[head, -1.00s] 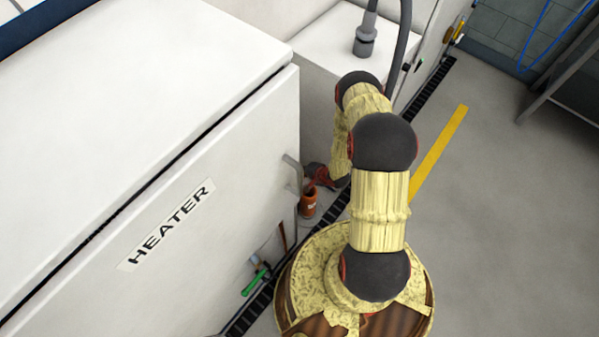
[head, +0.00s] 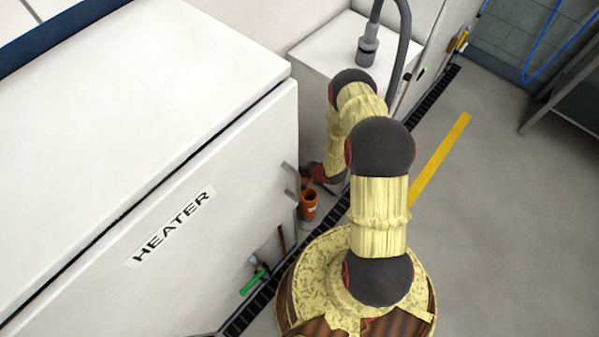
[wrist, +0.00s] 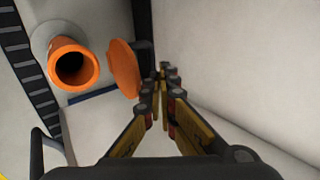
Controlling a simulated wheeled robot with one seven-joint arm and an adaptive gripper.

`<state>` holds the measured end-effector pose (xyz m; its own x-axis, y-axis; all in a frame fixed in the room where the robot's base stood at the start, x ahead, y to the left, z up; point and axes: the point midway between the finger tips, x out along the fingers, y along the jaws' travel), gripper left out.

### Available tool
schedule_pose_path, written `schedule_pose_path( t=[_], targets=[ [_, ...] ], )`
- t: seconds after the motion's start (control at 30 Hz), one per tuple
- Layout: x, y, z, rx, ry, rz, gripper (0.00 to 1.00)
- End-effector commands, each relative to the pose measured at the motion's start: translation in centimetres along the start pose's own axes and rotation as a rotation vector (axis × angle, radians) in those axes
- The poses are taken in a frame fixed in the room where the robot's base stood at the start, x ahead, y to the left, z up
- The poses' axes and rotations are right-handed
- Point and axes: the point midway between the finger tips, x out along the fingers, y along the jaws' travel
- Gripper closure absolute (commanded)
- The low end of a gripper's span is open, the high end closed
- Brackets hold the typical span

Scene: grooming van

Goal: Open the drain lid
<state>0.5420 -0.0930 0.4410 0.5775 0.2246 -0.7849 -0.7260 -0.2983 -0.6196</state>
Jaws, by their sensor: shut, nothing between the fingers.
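The orange drain pipe (wrist: 73,65) shows in the wrist view with its round mouth uncovered and dark inside. It also stands upright in the head view (head: 309,206), below my wrist. The orange disc-shaped drain lid (wrist: 124,68) is off the mouth, tilted up to the right of the pipe. My gripper (wrist: 163,78) is shut and empty just right of the lid. A dark piece (wrist: 146,62) lies between them, and I cannot tell whether the fingers touch the lid. I cannot make out the lid in the head view.
The white heater cabinet (head: 225,165) stands close on the left of my gripper. A white box (head: 325,50) with a grey hose (head: 399,55) stands behind. A black floor grate (head: 425,110) runs past the drain. Open floor (head: 480,220) lies to the right.

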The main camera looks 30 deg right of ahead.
Motion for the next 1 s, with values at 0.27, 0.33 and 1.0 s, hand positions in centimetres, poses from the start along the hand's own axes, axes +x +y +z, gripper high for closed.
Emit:
schedule_pose_path(
  t=[0.27, 0.33, 1.0],
  targets=[
    [-6.3, -1.0, 0.0, 0.001, 0.001, -0.001, 1.0],
    [-7.6, -1.1, 0.0, 0.001, 0.002, -0.001, 1.0],
    [-10.4, -1.0, 0.2, -0.001, -0.001, 0.0, 1.0]
  ],
)
